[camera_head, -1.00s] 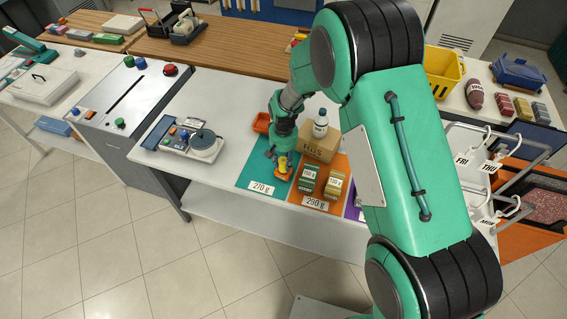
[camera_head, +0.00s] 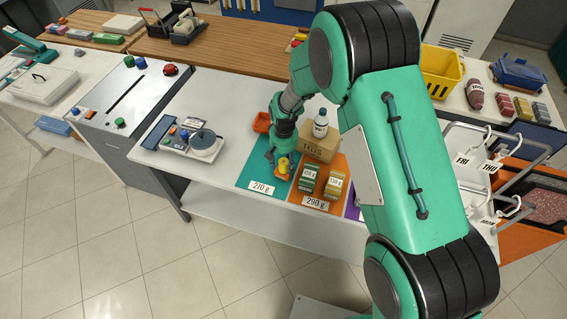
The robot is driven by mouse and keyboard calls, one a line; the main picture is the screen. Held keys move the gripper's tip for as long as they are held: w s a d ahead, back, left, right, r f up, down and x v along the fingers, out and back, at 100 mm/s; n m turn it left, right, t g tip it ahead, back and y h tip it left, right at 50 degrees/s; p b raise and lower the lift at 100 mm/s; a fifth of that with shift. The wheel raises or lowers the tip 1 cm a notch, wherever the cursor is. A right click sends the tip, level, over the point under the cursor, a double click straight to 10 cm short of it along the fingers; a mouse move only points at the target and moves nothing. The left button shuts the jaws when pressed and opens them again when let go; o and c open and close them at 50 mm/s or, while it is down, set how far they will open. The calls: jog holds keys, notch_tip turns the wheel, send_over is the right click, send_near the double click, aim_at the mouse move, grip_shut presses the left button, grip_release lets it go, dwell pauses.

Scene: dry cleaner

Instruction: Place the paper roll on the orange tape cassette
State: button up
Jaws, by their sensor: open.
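My gripper (camera_head: 275,158) is open and points down over the teal mat (camera_head: 252,177) marked 270 g. A small yellow item (camera_head: 284,166) is beside its fingertips, over the mat's right edge; I cannot tell whether they touch. An orange object (camera_head: 261,122) lies behind my gripper on the white table; it is too small to tell whether it is the tape cassette. I cannot make out the paper roll for certain; my arm hides part of the table.
A cardboard box (camera_head: 318,143) with a white bottle (camera_head: 320,123) on top stands just right of my gripper. Green and tan boxes (camera_head: 308,178) sit on the orange mat (camera_head: 315,203). A scale-like device (camera_head: 204,145) stands left. Free table lies between the device and the teal mat.

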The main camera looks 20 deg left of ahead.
aim_at(285, 161)
notch_tip(285, 161, up, 12)
jog(key=p, duration=0.1)
jog(key=shift+r, duration=0.15)
dwell(0.5)
dwell(0.5)
jog(key=s+d+r+m+t, duration=0.1)
jog(key=s+d+r, duration=0.2)
jog(key=d+r, duration=0.95)
jog(key=s+d+r+m+t, duration=0.1)
jog(key=s+d+r, duration=0.2)
jog(key=d+r, duration=0.95)
jog(key=s+d+r+m+t, duration=0.1)
jog(key=s+d+r, duration=0.3)
jog(key=s+d, duration=0.4)
jog(key=s+d+r+m+t, duration=0.2)
jog(key=s+d+r, duration=0.3)
jog(key=s+d, duration=0.4)
jog(key=s, duration=0.6)
jog(key=shift+r+t, duration=0.15)
jog(key=shift+t, duration=0.15)
